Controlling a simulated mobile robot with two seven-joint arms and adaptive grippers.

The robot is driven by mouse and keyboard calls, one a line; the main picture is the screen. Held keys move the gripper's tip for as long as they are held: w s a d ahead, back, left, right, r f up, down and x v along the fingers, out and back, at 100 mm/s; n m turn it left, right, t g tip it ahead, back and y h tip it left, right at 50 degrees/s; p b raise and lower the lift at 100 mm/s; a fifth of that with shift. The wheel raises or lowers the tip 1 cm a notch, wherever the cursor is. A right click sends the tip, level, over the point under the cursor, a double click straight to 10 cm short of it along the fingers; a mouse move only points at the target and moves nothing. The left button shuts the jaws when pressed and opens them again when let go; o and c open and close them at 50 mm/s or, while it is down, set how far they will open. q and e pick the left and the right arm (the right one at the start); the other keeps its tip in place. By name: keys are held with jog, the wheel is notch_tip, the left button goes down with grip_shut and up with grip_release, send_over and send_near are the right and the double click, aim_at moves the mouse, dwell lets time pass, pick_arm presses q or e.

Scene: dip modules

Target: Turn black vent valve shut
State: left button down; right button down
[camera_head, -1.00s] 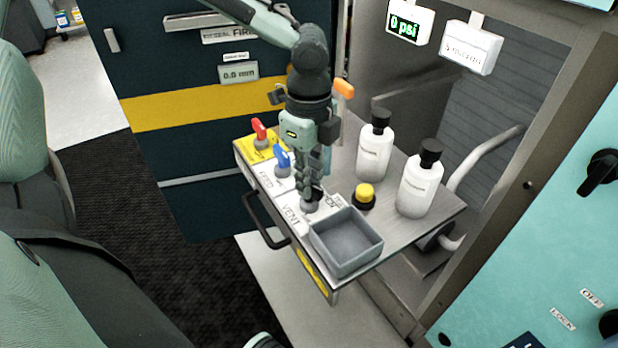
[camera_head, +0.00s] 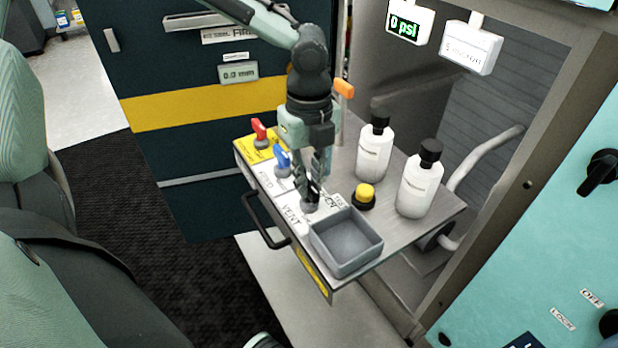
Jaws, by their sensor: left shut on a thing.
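The left gripper points down from above and is shut on the valve's handle. The exact angle of the handle is hard to make out. My right gripper is not in view.
A red valve (camera_head: 259,130) and a blue valve (camera_head: 282,158) stand left of the gripper. A grey open tray (camera_head: 346,243), a yellow button (camera_head: 364,195) and two white bottles (camera_head: 374,148) (camera_head: 421,180) are close by. A display (camera_head: 404,25) reads 0 psi.

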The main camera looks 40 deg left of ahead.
aim_at(309, 183)
pick_arm(q)
jog(key=c, duration=1.5)
grip_release()
jog(key=shift+c, duration=0.2)
notch_tip(309, 183, up, 12)
